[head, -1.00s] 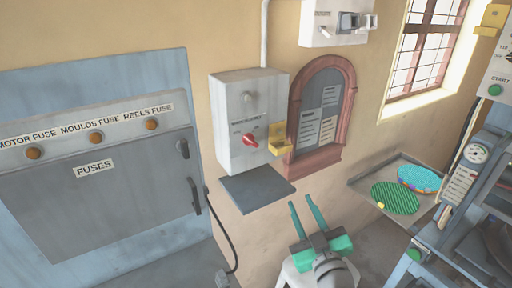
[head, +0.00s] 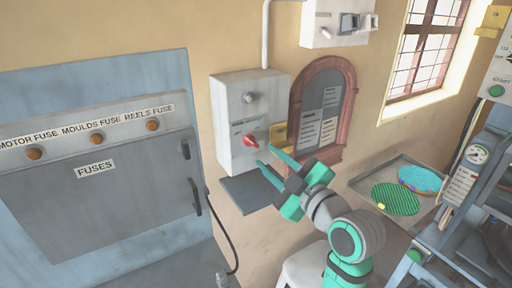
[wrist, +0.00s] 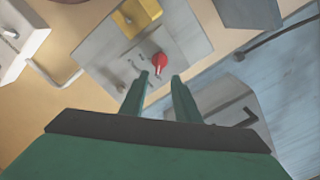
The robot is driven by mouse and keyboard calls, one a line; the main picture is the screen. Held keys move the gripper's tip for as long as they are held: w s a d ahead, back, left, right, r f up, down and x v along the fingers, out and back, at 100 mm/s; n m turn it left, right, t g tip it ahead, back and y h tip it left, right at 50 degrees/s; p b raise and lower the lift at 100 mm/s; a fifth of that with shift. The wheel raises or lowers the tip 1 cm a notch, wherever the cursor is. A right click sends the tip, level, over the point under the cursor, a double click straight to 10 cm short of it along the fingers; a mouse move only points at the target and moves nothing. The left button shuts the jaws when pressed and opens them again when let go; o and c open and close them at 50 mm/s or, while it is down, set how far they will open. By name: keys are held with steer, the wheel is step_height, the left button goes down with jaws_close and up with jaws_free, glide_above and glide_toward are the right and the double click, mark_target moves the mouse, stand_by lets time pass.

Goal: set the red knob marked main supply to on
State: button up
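The red knob (head: 251,141) sits on the front of a grey-white switch box (head: 232,158) on the wall. Small lettering lies beside the knob but is too small to read. My gripper (head: 264,157) is open and empty, with its two green fingers pointing toward the box, just below and right of the knob. In the wrist view the knob (wrist: 160,64) shows beyond and between the fingertips (wrist: 158,76), apart from them as far as I can see.
A dark shelf (head: 245,195) juts out below the box. An arched red-framed board (head: 350,95) is to the right. A grey fuse cabinet (head: 110,210) stands at left.

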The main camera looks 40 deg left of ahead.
mark_target(253, 143)
steer(key=x, duration=0.7)
steer(key=shift+w, duration=0.15)
jaws_close()
